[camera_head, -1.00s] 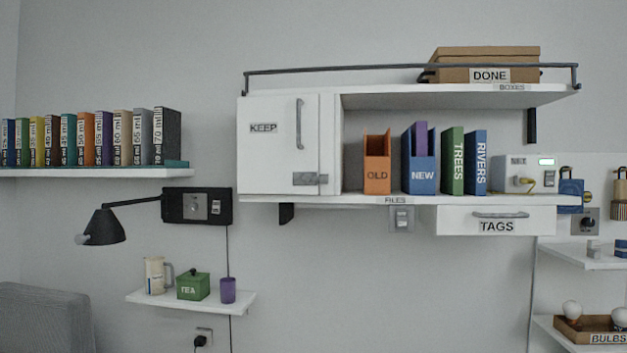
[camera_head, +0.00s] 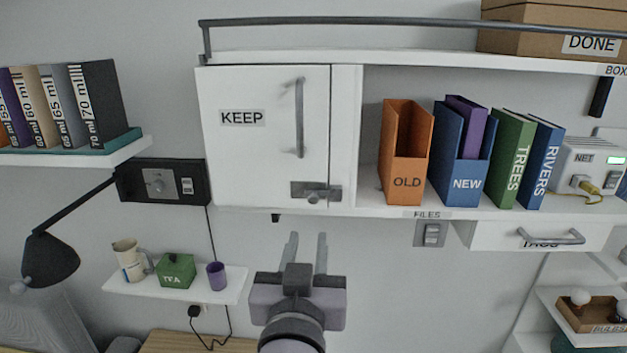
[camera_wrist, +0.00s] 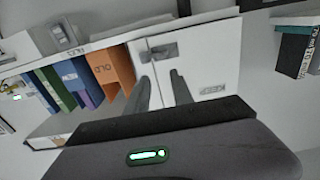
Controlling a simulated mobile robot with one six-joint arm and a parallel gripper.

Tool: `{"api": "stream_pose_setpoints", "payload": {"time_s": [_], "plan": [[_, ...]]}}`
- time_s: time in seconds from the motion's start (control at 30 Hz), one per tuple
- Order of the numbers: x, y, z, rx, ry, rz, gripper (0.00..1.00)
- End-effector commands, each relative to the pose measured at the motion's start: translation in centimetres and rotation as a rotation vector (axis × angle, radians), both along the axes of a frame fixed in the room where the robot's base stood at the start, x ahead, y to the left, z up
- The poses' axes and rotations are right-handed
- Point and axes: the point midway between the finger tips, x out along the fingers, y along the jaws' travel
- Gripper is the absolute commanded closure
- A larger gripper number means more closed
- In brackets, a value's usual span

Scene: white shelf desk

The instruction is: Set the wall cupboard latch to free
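The white wall cupboard (camera_head: 255,150) has a door labelled KEEP, with a grey vertical handle (camera_head: 299,118). Its door is shut. The grey metal latch (camera_head: 316,192) sits at the door's lower right corner, at the edge of the open shelf bay. It also shows in the wrist view (camera_wrist: 158,51). I cannot tell its setting. My gripper (camera_head: 307,243) is below the latch, apart from it, with its two fingers pointing up and spread apart. In the wrist view the fingers (camera_wrist: 160,88) stand apart with nothing between them.
The orange OLD file box (camera_head: 406,160) and blue NEW file box (camera_head: 462,165) stand right of the cupboard. A wall switch (camera_head: 431,233) is under the shelf. A small shelf with a green TEA box (camera_head: 175,270) and purple cup (camera_head: 216,276) is at lower left.

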Motion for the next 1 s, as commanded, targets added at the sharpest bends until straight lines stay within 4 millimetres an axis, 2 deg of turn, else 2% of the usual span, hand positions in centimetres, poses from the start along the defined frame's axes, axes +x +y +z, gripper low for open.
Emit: {"api": "stream_pose_setpoints", "payload": {"time_s": [0.03, 0.2, 0.3, 0.43, 0.6, 0.87, 0.9, 1.0], "plan": [[1.6, -0.2, 0.0, 0.000, 0.001, -0.007, 0.72], [6.8, -0.4, 0.0, 0.000, 0.002, -0.005, 0.72], [9.3, -0.5, 0.1, 0.002, 0.001, -0.003, 0.72], [11.7, -0.5, 0.1, 0.002, 0.000, 0.000, 0.72], [13.3, -0.5, 0.1, 0.003, 0.000, 0.002, 0.72], [13.6, -0.5, 0.1, 0.003, -0.001, 0.002, 0.72], [13.6, -0.5, 0.1, 0.003, -0.001, 0.002, 0.74], [13.6, -0.5, 0.1, 0.003, -0.001, 0.002, 0.93]]}}
